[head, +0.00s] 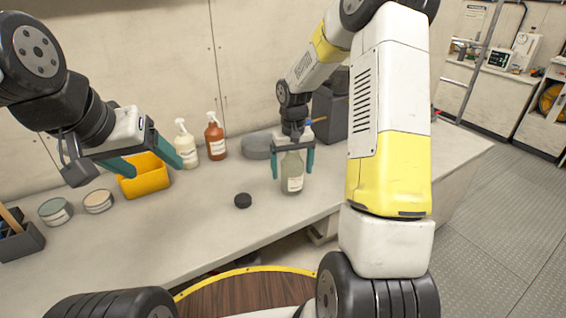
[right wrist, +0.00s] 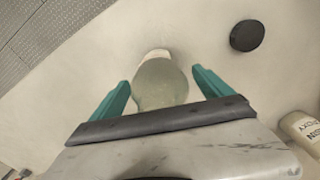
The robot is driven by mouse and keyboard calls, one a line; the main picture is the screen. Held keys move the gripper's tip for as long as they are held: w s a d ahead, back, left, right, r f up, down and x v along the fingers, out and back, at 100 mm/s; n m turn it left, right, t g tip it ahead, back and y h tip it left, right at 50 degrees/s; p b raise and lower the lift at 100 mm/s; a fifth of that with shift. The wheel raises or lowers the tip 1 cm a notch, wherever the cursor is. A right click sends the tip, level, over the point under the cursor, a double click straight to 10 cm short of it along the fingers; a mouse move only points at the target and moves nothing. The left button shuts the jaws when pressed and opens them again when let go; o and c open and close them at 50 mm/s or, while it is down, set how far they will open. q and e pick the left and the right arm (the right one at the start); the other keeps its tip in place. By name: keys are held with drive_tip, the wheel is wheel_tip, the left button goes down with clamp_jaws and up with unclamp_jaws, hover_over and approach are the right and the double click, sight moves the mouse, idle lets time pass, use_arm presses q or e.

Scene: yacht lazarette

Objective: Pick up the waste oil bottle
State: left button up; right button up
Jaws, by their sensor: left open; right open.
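A grey-green bottle (head: 292,180) with a pale label stands upright on the counter; its label is too small to read in the head view. My right gripper (head: 293,174) is above it, open, with one teal finger on each side of the bottle. In the right wrist view the bottle (right wrist: 160,82) sits between the two spread fingers (right wrist: 160,77), with a visible gap on each side near the tips. Part of the bottle's top is hidden by the gripper. My left gripper (head: 154,168) is open and empty, in front of a yellow bin.
A black disc (head: 243,200) lies left of the bottle. Behind are a cream spray bottle (head: 186,150), a brown-red spray bottle (head: 215,140), a grey round container (head: 257,146) and a dark box (head: 333,117). The yellow bin (head: 150,180) and two tins (head: 55,211) stand left. The front counter is clear.

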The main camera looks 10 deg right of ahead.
drive_tip(key=c, duration=1.5)
